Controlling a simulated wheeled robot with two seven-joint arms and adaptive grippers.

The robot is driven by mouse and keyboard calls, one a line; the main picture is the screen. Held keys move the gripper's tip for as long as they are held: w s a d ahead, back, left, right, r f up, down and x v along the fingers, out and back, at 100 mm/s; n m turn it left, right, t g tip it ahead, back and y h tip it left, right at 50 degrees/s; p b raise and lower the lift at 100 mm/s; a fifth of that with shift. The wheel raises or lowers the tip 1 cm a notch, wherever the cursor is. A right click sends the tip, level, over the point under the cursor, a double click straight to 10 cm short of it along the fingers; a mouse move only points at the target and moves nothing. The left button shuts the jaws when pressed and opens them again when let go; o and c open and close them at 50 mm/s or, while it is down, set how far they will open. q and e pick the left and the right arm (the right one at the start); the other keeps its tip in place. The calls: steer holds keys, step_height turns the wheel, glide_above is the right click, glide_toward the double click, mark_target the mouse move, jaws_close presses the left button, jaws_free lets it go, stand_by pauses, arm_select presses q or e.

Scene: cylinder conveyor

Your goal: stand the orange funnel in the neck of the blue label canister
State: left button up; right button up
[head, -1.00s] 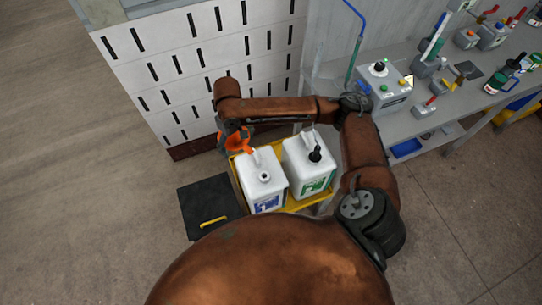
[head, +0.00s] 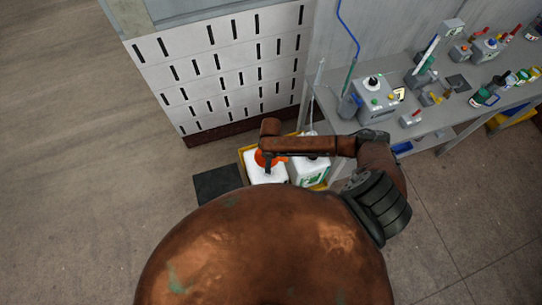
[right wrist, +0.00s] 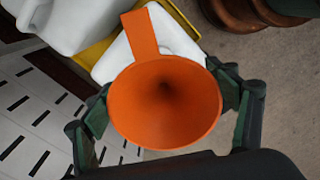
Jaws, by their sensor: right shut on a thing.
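My right gripper (right wrist: 168,112) is shut around the orange funnel (right wrist: 165,108), with one finger on each side of it. The funnel's wide mouth faces the wrist camera, and its flat tab points up in that view. In the head view the funnel (head: 264,159) is over the blue label canister (head: 258,171), the left of two white canisters. That canister also shows behind the funnel in the right wrist view (right wrist: 176,36). Its neck and the funnel's spout are hidden, so I cannot tell whether they touch. My left gripper is not in view.
The green label canister (head: 308,172) stands close to the right in the same yellow tray (head: 243,153). A white slotted panel (head: 220,70) rises behind. A grey bench (head: 430,123) with bottles and tools is at right. A dark mat (head: 215,184) lies left.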

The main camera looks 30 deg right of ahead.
steer(key=shift+f, duration=0.1)
stand_by(0.3)
steer(key=shift+p, duration=0.4)
steer(key=shift+s+d, duration=0.1)
steer(key=shift+f+b, duration=1.05)
steer(key=shift+f, duration=1.2)
steer(key=shift+p, duration=0.5)
steer(key=shift+f, duration=0.1)
